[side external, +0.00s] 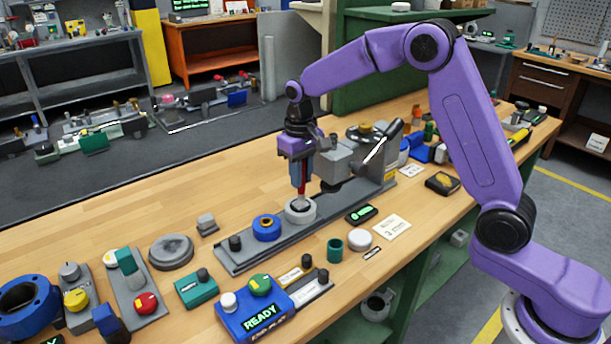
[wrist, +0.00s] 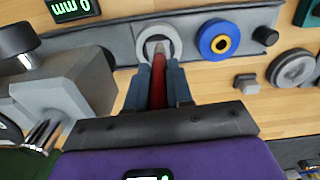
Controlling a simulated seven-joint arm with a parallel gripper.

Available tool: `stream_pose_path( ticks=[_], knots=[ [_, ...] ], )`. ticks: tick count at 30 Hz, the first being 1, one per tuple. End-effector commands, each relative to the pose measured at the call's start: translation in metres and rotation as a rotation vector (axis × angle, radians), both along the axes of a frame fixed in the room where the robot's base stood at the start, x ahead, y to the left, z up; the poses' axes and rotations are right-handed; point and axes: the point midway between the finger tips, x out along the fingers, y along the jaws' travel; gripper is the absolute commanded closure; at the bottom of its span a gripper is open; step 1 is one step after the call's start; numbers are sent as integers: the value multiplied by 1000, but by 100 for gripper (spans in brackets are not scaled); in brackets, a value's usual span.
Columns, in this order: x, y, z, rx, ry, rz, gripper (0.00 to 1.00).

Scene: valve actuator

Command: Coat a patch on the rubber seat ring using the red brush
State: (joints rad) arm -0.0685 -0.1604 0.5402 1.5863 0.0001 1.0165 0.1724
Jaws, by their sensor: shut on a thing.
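My gripper (side external: 300,178) points down over the grey fixture rail and is shut on the red brush (side external: 302,187). In the wrist view the red brush (wrist: 158,82) sits between the two blue-grey fingers (wrist: 158,84). Its lower end is over the opening of the pale seat ring (side external: 300,214). The seat ring also shows in the wrist view (wrist: 174,38), lying flat on the rail. The brush tip is at or inside the ring, and I cannot tell whether it touches the ring's surface.
A blue ring (side external: 267,228) and a black knob (side external: 235,243) stand on the same rail (side external: 232,262). A grey valve body (side external: 362,155) rises close to the right of my gripper. A small green-lit display (side external: 361,214) lies in front. Bare tabletop (side external: 150,205) extends behind the rail.

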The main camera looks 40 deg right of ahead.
Motion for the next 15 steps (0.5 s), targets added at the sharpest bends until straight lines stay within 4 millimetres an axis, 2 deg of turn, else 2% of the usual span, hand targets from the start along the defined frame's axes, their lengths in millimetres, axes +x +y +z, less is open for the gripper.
stream_pose_path(
  ticks=[12, 14, 15],
  knots=[
    [34, 0, -1, 0, -2, 0, 100],
    [39, 0, 0, 0, -2, 0, 100],
    [35, 0, 0, 0, 0, 1, 100]
  ],
)
